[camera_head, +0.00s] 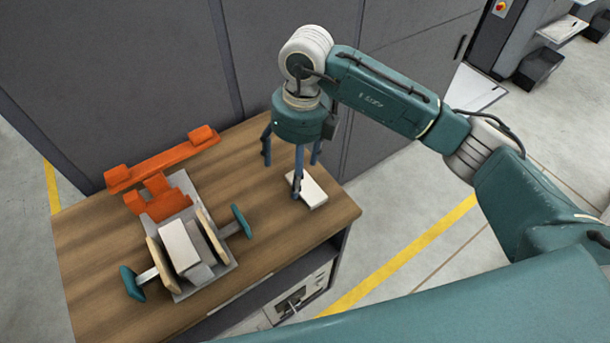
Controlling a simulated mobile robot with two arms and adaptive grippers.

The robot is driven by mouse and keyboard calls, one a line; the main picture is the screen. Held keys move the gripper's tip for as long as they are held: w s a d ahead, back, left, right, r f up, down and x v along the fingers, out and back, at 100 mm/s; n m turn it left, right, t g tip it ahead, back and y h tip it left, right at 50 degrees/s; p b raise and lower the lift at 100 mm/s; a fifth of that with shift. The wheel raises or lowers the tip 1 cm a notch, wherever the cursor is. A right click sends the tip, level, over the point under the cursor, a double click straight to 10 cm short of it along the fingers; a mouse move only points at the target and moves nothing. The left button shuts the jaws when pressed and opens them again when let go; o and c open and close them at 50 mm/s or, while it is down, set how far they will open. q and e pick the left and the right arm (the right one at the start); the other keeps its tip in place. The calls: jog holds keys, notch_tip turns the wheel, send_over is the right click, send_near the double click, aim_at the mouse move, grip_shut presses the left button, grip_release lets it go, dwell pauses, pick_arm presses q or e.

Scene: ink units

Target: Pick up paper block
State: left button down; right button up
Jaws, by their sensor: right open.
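A flat white paper block (313,192) lies on the wooden table (265,253) near its right corner. My right gripper (294,171) points down over the block's left side, with its fingers spread and nothing visible between them. One finger overlaps the block's left edge in the picture; I cannot tell whether it touches. A second white block (180,246) sits between the wooden jaws of a clamp fixture (208,272) on the left of the table. My left gripper is not in view.
An orange bracket (160,170) lies behind the clamp fixture. Tall grey cabinets (290,65) stand close behind the table. The tabletop between the fixture and the flat block is clear. An open shelf (300,290) is under the table's front edge.

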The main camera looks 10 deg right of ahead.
jog(key=w+d+h, duration=0.1)
jog(key=d, duration=0.2)
jog(key=p, duration=0.2)
send_over(304, 190)
jog(key=f, duration=0.4)
jog(key=shift+d+f, duration=0.1)
jog(key=shift+d, duration=0.2)
jog(key=f, duration=0.1)
jog(key=f+p, duration=0.1)
jog(key=f, duration=0.1)
jog(key=f+p, duration=0.1)
jog(key=shift+a+f, duration=0.35)
jog(key=shift+f, duration=0.5)
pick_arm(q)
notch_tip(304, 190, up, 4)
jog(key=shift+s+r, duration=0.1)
pick_arm(e)
jog(key=c, duration=1.3)
